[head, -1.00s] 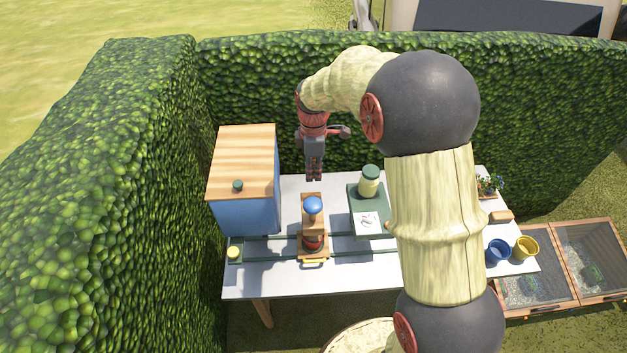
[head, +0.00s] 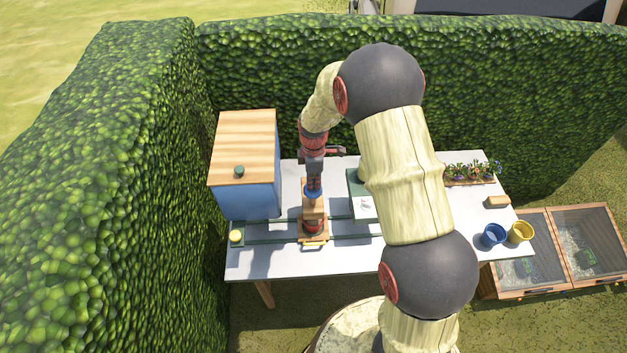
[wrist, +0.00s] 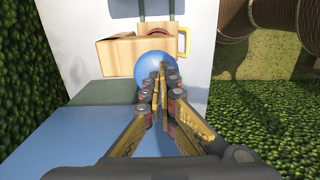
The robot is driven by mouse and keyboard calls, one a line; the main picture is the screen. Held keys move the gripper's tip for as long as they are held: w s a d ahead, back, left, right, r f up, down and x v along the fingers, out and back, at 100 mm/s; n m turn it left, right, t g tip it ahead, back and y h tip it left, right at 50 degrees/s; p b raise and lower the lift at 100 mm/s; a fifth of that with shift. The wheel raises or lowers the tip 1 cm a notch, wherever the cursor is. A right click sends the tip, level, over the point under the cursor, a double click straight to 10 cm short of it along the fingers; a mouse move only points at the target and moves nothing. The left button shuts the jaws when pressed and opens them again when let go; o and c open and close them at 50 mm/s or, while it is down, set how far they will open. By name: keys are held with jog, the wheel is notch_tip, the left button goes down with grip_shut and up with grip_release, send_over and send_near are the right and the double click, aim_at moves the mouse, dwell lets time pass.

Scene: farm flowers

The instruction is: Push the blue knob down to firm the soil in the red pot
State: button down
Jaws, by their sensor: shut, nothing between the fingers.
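The blue knob (head: 314,196) sits on top of a wooden press (head: 314,208). The red pot (head: 313,226) stands in the front part of the press, below the knob. In the wrist view the blue knob (wrist: 150,66) is just ahead of my fingertips, and only a bit of the red pot (wrist: 157,33) shows past the wood. My gripper (head: 314,187) points down with its fingers together and empty, right at the knob and partly covering it in the head view. I cannot tell whether the fingertips touch the knob.
A blue box with a wooden lid (head: 243,148) stands close at the left. A green tray (head: 358,183) is to the right, partly behind my arm. Blue (head: 493,236) and yellow (head: 521,232) pots stand at the right end of the white table (head: 290,263). A hedge runs behind.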

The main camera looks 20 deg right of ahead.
aim_at(313, 192)
notch_tip(313, 192, down, 5)
jog(key=b, duration=0.4)
jog(key=shift+f, duration=0.15)
jog(key=shift+s, duration=0.1)
